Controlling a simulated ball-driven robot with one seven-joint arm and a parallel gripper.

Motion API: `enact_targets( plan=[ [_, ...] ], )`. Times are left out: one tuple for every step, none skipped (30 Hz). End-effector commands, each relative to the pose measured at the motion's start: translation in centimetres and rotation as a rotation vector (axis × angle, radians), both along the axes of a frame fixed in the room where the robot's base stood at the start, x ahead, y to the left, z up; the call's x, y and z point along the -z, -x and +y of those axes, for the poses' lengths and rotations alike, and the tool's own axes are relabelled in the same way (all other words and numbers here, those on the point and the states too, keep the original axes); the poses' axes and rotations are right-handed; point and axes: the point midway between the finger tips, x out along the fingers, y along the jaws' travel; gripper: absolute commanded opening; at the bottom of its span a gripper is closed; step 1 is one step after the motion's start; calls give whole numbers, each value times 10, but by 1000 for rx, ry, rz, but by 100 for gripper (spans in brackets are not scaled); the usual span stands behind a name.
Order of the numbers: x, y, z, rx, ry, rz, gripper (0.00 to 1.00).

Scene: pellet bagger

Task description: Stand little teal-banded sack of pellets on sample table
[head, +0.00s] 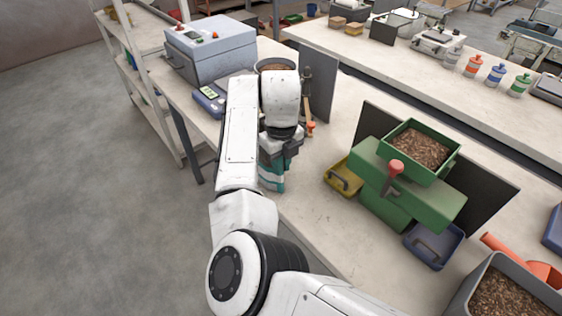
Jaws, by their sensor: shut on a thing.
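My gripper (280,152) reaches over the near edge of the long pale bench (310,215) and points down. It is shut on the small teal-banded sack (271,178), which shows below the jaws with its teal and whitish bands. The sack looks upright. My wrist and forearm hide its upper part and left side, and I cannot tell whether its base touches the bench. I cannot tell which of the surfaces in view is the sample table.
A grey machine (210,50) and a blue scale (209,101) stand left of my arm. A green hopper machine (408,190) with a yellow tray (343,180) and a blue tray (434,246) stands right. A second bench (430,85) behind carries several bottles. Open floor lies left.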

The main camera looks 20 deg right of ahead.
Motion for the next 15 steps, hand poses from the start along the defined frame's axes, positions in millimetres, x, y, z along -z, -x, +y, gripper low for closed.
enact_targets(
  plan=[
    [2, 0, 0, 0, 0, 0, 0],
    [2, 0, 0, 0, 0, 0, 15],
    [1, 0, 0, 0, 0, 0, 18],
    [1, 0, 0, 0, 0, 0, 21],
    [1, 0, 0, 0, 0, 0, 24],
    [1, 0, 0, 0, 0, 0, 28],
    [1, 0, 0, 0, 0, 0, 31],
    [1, 0, 0, 0, 0, 0, 34],
    [1, 0, 0, 0, 0, 0, 38],
    [1, 0, 0, 0, 0, 0, 41],
    [1, 0, 0, 0, 0, 0, 43],
    [1, 0, 0, 0, 0, 0, 44],
    [1, 0, 0, 0, 0, 0, 44],
    [1, 0, 0, 0, 0, 0, 44],
    [1, 0, 0, 0, 0, 0, 44]
  ],
)
